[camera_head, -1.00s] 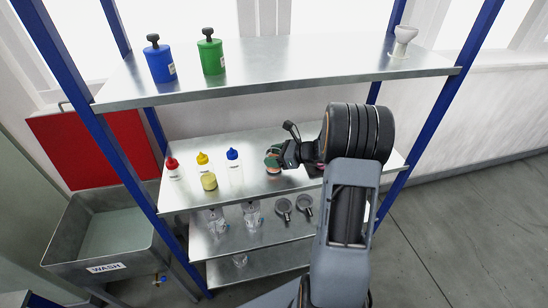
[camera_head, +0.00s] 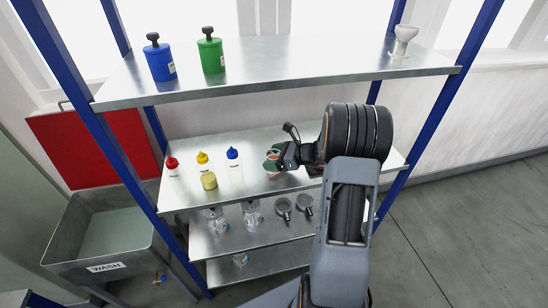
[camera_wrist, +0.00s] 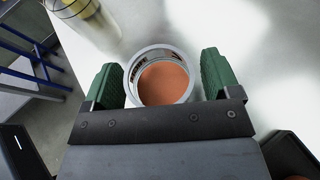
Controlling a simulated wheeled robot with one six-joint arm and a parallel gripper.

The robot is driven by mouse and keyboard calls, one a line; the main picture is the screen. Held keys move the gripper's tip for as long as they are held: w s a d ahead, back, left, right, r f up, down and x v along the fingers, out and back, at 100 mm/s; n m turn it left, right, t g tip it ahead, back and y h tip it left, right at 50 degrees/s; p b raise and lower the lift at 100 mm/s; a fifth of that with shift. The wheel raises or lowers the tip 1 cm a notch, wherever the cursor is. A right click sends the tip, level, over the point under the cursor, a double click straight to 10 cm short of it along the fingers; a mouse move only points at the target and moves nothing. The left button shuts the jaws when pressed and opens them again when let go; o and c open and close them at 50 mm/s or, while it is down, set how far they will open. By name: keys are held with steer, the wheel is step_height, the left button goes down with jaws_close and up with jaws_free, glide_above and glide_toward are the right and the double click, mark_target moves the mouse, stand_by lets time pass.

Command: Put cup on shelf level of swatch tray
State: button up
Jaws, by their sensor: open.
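A round, pale-rimmed cup with orange-brown contents (camera_wrist: 163,82) stands upright on the middle shelf (camera_head: 250,182). It also shows in the head view (camera_head: 270,165), partly covered by my gripper. My gripper (camera_wrist: 163,75) is open, with one green finger on each side of the cup; I cannot tell whether either finger touches it. My gripper also shows in the head view (camera_head: 273,159). I cannot make out the swatch tray for certain. A dark-edged thing with a brown round patch (camera_wrist: 296,160) is cut off at the lower right of the wrist view.
Red-capped (camera_head: 173,168), yellow-capped (camera_head: 204,163) and blue-capped (camera_head: 234,167) bottles and a small yellow jar (camera_head: 209,181) stand left of the cup. The top shelf (camera_head: 300,62) is above, with blue and green canisters. Blue posts (camera_head: 432,110) frame the rack.

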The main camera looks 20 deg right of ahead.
steer(key=b+v, duration=0.1)
steer(key=v, duration=1)
steer(key=s+a+r+n+g+h, duration=0.2)
steer(key=s+a+n+h, duration=0.3)
steer(key=n, duration=0.8)
steer(key=s+a+r+n+g+h, duration=0.2)
steer(key=s+a+n+g+h, duration=0.1)
steer(key=s+a+n, duration=0.7)
steer(key=a+n+h, duration=0.1)
steer(key=a+n, duration=0.2)
steer(key=shift+r+n+h, duration=0.3)
steer(key=shift+n+h, duration=0.1)
